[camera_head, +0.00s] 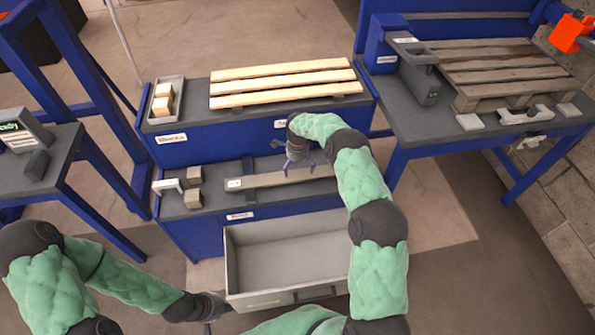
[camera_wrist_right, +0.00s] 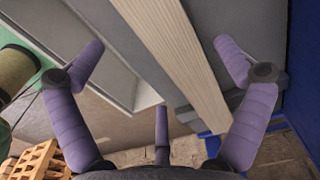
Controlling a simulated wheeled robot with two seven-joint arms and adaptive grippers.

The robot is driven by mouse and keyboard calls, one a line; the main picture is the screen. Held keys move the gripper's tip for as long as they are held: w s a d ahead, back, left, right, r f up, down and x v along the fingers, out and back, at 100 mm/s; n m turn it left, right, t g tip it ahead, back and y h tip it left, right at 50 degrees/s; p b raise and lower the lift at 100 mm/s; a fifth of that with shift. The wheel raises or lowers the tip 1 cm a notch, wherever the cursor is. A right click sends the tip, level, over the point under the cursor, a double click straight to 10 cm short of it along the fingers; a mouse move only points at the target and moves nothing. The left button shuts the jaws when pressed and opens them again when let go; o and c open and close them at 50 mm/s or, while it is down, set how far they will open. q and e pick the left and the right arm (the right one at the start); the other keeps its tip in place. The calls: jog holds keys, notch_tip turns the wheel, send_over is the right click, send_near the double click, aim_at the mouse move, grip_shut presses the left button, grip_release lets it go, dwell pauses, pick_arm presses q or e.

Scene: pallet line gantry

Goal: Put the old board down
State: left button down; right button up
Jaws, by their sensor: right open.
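A single grey-brown board (camera_head: 260,181) lies on the lower shelf of the blue stand in the middle; a small light tag is near its left end. My right gripper (camera_head: 299,170) is over this board, fingers spread and pointing down. In the right wrist view the board (camera_wrist_right: 176,58) runs between the open purple fingers (camera_wrist_right: 160,60), with gaps on both sides. The head view does not show clearly whether a fingertip touches it. My left gripper (camera_head: 211,307) is low at the bottom, by the grey bin's left corner; its fingers are too dark to read.
Pale boards (camera_head: 285,84) and a tray of wooden blocks (camera_head: 165,103) are on the upper shelf. An open, empty grey bin (camera_head: 290,292) stands in front. A weathered pallet (camera_head: 505,72) is on the right bench. Small blocks and a light bracket (camera_head: 168,185) sit left of the board.

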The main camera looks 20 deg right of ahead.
aim_at(297, 177)
notch_tip(297, 177, up, 7)
jog(key=p, duration=0.2)
jog(key=s+a+f+n+y, duration=0.3)
jog(key=s+a+f+n, duration=0.8)
jog(key=s+a, duration=0.5)
jog(key=s+a+n, duration=0.3)
jog(key=s, duration=0.7)
jog(key=s+a+r+n+y, duration=0.1)
jog(key=s+a+n, duration=0.2)
jog(key=s, duration=0.8)
jog(key=shift+n, duration=0.8)
jog(key=shift+s, duration=0.2)
